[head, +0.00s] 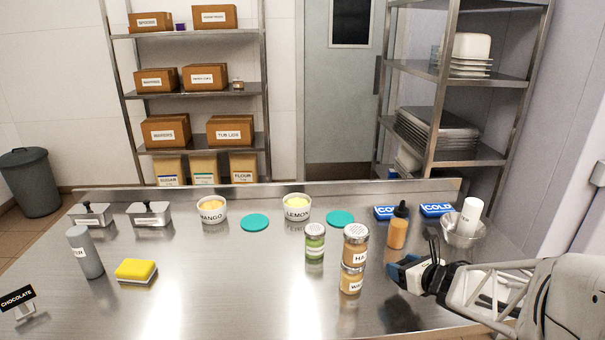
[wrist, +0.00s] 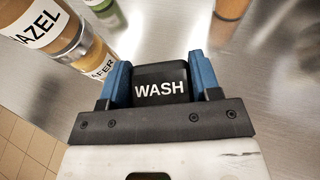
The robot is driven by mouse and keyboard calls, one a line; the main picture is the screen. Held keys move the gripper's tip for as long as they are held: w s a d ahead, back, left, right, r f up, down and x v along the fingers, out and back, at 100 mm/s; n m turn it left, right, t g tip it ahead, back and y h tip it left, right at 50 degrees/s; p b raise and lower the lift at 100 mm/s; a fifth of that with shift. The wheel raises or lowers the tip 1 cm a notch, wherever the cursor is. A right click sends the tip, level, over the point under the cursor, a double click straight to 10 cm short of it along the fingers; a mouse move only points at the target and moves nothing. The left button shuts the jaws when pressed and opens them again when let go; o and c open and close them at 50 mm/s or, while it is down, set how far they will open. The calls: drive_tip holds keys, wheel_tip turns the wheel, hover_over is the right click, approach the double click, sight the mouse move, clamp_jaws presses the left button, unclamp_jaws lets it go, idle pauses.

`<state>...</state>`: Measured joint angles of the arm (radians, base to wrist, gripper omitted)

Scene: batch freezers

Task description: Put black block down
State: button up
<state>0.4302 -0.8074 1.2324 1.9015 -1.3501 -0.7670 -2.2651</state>
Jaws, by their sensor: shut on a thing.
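The black block (wrist: 160,86), with WASH in white letters, sits between the two blue fingers of my gripper (wrist: 160,84) in the wrist view. My gripper is shut on it. In the head view my gripper (head: 408,273) is at the right of the steel table (head: 240,290), just right of the stacked jars. The block cannot be made out there. I cannot tell whether it touches the table.
A HAZEL jar (head: 356,236) stands on a WAFER jar (head: 351,280), close left of my gripper. A green jar (head: 315,242), an orange bottle (head: 397,231), COLD packs (head: 437,210) and a metal bowl (head: 463,232) stand nearby. The front middle is clear.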

sight(400, 264)
drive_tip(key=shift+w+d+f, duration=0.1)
drive_tip(key=shift+w+d, duration=0.05)
drive_tip(key=shift+w, duration=0.7)
drive_tip(key=shift+w+d+f, duration=0.1)
drive_tip(key=shift+w+d, duration=0.1)
drive_tip(key=shift+w, duration=0.6)
drive_tip(key=shift+w+d+f, duration=0.1)
drive_tip(key=shift+w+d, duration=0.05)
drive_tip(key=shift+w, duration=0.7)
drive_tip(key=shift+f, duration=1.7)
drive_tip(key=shift+f, duration=0.1)
drive_tip(key=o, duration=1)
drive_tip(key=shift+c, duration=0.2)
drive_tip(key=shift+s, duration=0.1)
drive_tip(key=shift+s+d+r, duration=0.15)
drive_tip(key=shift+r, duration=0.1)
drive_tip(key=shift+v, duration=5.7)
drive_tip(key=shift+f, duration=0.1)
